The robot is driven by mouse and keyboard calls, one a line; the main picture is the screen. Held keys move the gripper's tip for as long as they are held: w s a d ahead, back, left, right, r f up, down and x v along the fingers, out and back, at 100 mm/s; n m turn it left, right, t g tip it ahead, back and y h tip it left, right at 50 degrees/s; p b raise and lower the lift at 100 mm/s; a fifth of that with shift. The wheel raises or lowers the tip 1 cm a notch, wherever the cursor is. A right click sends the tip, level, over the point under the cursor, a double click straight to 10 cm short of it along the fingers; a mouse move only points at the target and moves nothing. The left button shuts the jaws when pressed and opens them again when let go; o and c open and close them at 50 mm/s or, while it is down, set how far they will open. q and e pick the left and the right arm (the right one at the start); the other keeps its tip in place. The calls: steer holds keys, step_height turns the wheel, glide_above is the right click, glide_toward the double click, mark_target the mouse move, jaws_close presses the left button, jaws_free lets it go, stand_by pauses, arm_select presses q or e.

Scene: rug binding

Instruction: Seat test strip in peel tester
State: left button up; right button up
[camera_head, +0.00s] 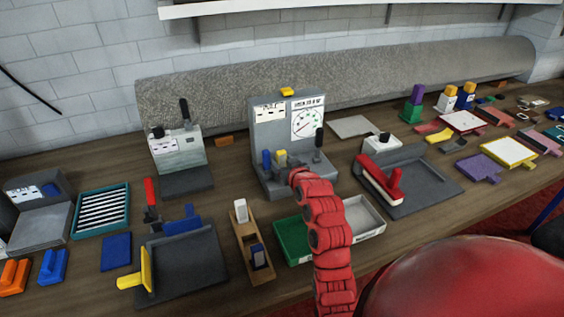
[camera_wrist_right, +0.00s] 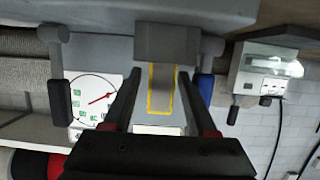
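The peel tester (camera_head: 262,115) is a grey stand with a round dial, a black-handled lever and blue and yellow parts at its base. My right gripper (camera_head: 297,172) is at the front of its base, largely hidden by my red arm. In the right wrist view, the dial (camera_wrist_right: 94,98) appears left of the fingers. The right gripper (camera_wrist_right: 159,80) is open, its fingers apart on either side of a grey strip (camera_wrist_right: 160,88) inside a yellow outline. A grey block (camera_wrist_right: 167,43) covers the strip's far end. I cannot tell whether this is the test strip. The left gripper is out of view.
A grey board with a red-handled tool (camera_head: 380,180) lies right of the tester. A grey roll (camera_head: 215,95) runs along the back.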

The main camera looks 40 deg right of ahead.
steer(key=shift+a, duration=0.1)
stand_by(0.5)
steer(key=shift+s, duration=0.2)
steer(key=p+v, duration=0.9)
steer(key=v, duration=0.8)
steer(key=shift+r+p, duration=0.2)
steer(key=shift+p, duration=0.1)
steer(key=shift+f, duration=0.1)
